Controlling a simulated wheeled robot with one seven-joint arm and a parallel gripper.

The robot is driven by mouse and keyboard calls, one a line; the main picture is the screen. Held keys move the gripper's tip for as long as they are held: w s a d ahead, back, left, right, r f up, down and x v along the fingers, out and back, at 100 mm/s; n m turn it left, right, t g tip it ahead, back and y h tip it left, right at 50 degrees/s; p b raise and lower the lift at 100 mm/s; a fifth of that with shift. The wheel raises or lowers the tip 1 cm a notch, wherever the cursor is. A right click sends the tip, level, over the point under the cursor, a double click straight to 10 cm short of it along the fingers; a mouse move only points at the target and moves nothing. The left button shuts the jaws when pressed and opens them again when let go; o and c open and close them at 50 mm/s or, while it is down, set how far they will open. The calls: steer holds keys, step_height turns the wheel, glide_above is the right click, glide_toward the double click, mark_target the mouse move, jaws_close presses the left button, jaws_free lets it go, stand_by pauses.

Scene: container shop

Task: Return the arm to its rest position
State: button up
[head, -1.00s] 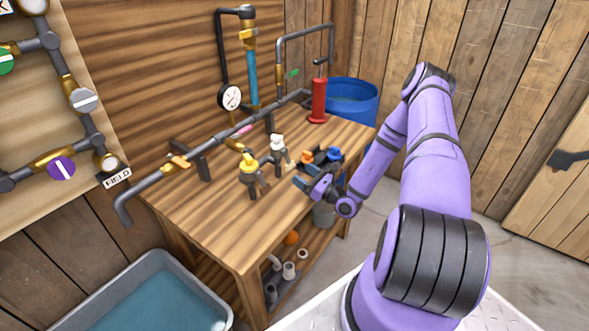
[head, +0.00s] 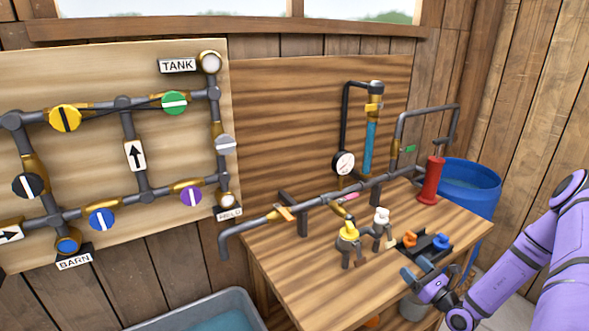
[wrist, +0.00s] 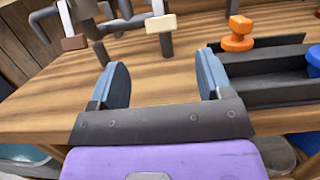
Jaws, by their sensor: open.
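My gripper (head: 421,276) is at the front right edge of the wooden workbench (head: 300,272), on the end of my purple arm. In the wrist view its two blue-grey fingers (wrist: 163,85) stand wide apart with nothing between them. A dark tray (wrist: 275,88) lies just beyond and right of the fingers. It holds an orange-handled piece (wrist: 238,36) and a blue-handled piece (wrist: 314,60). The orange piece (head: 410,239) and blue piece (head: 441,241) also show in the head view.
A yellow-topped valve (head: 348,236) and a white-topped valve (head: 381,222) stand on the bench. Behind them run a pipe with a gauge (head: 343,163) and a red pump (head: 431,180). A blue barrel (head: 470,185) stands behind the bench; a water trough (head: 212,312) is at lower left.

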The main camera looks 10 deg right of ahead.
steer(key=s+a+r+n+g+y, duration=0.2)
steer(key=a+r+n+g, duration=0.45)
steer(key=r, duration=0.25)
steer(key=s+a+r+n+g+y, duration=0.1)
steer(key=a+r+n+g+y, duration=0.1)
steer(key=a+r+n+g, duration=0.5)
steer(key=s+a+r+n+g+y, duration=0.25)
steer(key=r+n+g, duration=0.45)
steer(key=r, duration=0.4)
steer(key=s+a+r+n+t+h, duration=0.2)
steer(key=s+r+n+t+h, duration=0.4)
steer(key=s+r+n+h, duration=0.5)
steer(key=s+r+h, duration=0.2)
steer(key=s+r, duration=0.6)
steer(key=s, duration=0.1)
steer(key=shift+s+a+r, duration=0.15)
steer(key=shift+a, duration=0.05)
steer(key=shift+n+h, duration=0.25)
steer(key=shift+c, duration=0.2)
